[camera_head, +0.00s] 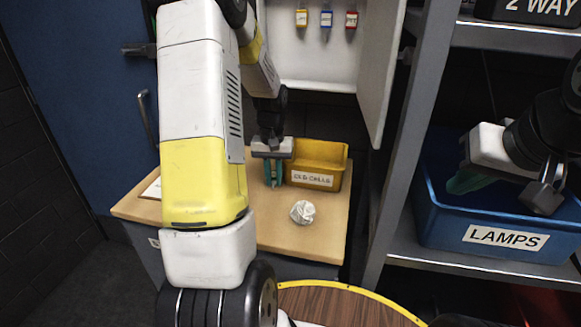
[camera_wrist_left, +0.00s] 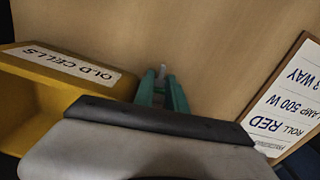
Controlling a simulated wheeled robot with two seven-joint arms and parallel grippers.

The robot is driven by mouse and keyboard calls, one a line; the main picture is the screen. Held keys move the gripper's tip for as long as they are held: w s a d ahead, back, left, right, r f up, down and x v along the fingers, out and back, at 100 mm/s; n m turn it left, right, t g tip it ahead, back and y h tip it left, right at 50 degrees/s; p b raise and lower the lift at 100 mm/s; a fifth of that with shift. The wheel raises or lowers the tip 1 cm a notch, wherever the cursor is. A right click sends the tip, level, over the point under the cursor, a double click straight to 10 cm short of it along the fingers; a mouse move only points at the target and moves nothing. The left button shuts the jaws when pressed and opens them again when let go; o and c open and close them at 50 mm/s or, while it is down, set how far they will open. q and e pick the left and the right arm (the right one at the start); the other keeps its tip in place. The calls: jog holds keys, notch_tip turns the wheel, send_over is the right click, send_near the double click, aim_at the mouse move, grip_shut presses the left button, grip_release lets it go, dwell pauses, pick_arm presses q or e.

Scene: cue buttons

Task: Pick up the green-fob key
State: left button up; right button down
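I see no green-fob key in either view. My left gripper (camera_head: 273,184) points down at the wooden top, just left of the yellow bin. In the left wrist view its teal fingers (camera_wrist_left: 161,80) are close together, with a small pale grey thing (camera_wrist_left: 162,70) at their tips. I cannot tell whether it is held. My right gripper (camera_head: 466,182) is at the blue LAMPS bin on the right, its fingers partly hidden.
The yellow OLD CELLS bin (camera_head: 326,160) and a crumpled white ball (camera_head: 302,212) are on the wooden top (camera_head: 290,240). A printed card (camera_wrist_left: 285,100) lies there too. The cabinet's open door (camera_head: 380,70) juts out right. The blue LAMPS bin (camera_head: 440,230) stands on a grey shelf.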

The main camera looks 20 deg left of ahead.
aim_at(274, 183)
pick_arm(q)
grip_shut()
jog(key=shift+r, duration=0.1)
notch_tip(274, 183, up, 10)
dwell(0.5)
